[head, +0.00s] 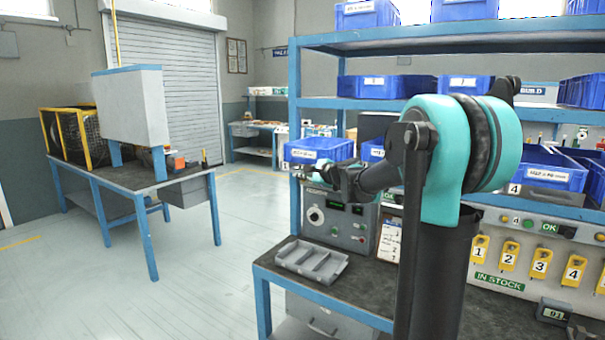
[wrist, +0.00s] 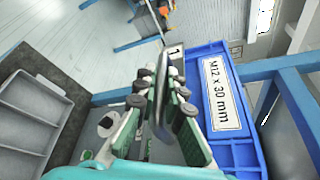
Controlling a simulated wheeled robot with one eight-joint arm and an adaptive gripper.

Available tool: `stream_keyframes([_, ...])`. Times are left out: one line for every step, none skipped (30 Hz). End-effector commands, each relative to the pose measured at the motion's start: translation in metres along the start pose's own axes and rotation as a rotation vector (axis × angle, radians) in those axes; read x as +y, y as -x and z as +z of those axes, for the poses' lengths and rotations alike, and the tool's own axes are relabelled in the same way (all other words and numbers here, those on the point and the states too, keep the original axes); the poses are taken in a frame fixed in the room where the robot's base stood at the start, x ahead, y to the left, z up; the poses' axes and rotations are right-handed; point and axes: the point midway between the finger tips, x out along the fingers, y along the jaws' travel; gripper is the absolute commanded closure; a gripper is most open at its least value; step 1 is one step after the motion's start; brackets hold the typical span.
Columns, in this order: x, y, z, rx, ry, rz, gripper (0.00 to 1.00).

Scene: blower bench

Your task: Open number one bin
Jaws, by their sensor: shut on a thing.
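The number one bin is a blue bin (wrist: 231,140) with a white label reading M12 x 30 mm and a small tag with a 1 beside it. In the head view this blue bin (head: 320,144) sits at the left end of the shelf rack. My gripper (wrist: 161,98) is at the bin's front, its green-padded fingers closed around a thin grey upright piece (wrist: 161,75) that looks like the bin's handle. In the head view my gripper (head: 306,171) is just below the bin's front, small and partly blended with the things behind it.
Below is a dark bench with a grey divided tray (head: 311,261) and a grey control box (head: 339,218). More blue bins (head: 374,87) fill the shelves. A blue rack post (head: 294,115) stands close to the bin. The floor at left is open, before another workbench (head: 130,178).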

Motion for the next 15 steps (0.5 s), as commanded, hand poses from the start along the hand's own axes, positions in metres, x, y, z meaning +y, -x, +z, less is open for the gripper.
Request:
stream_keyframes([0.0003,0.0005,-0.0008,0.001,0.001,0.0,1.0])
stream_keyframes([0.0003,0.0005,-0.0008,0.001,0.001,0.0,1.0])
stream_keyframes([0.0003,0.0005,-0.0009,0.001,0.001,0.0,1.0])
stream_keyframes([0.0002,0.0005,-0.0009,0.001,0.001,0.0,1.0])
stream_keyframes([0.0002,0.0005,-0.0009,0.001,0.001,0.0,1.0])
stream_keyframes([0.0002,0.0004,-0.0009,0.001,0.001,0.0,0.87])
stream_keyframes([0.0002,0.0004,-0.0009,0.001,0.001,0.0,0.83])
stream_keyframes([0.0002,0.0004,-0.0009,0.001,0.001,0.0,0.81])
stream_keyframes([0.0001,0.0003,-0.0008,0.001,0.001,0.0,0.81])
stream_keyframes([0.0001,0.0003,-0.0008,0.001,0.001,0.0,0.81])
stream_keyframes([0.0,0.0002,-0.0007,0.001,0.001,0.0,0.81])
stream_keyframes([0.0,0.0002,-0.0006,0.001,0.001,0.0,0.81])
stream_keyframes([0.0,0.0001,-0.0006,0.001,0.001,0.0,0.81])
stream_keyframes([0.0,0.0001,-0.0006,0.001,0.001,0.0,0.81])
stream_keyframes([-0.0001,0.0001,-0.0005,0.001,0.001,0.0,0.81])
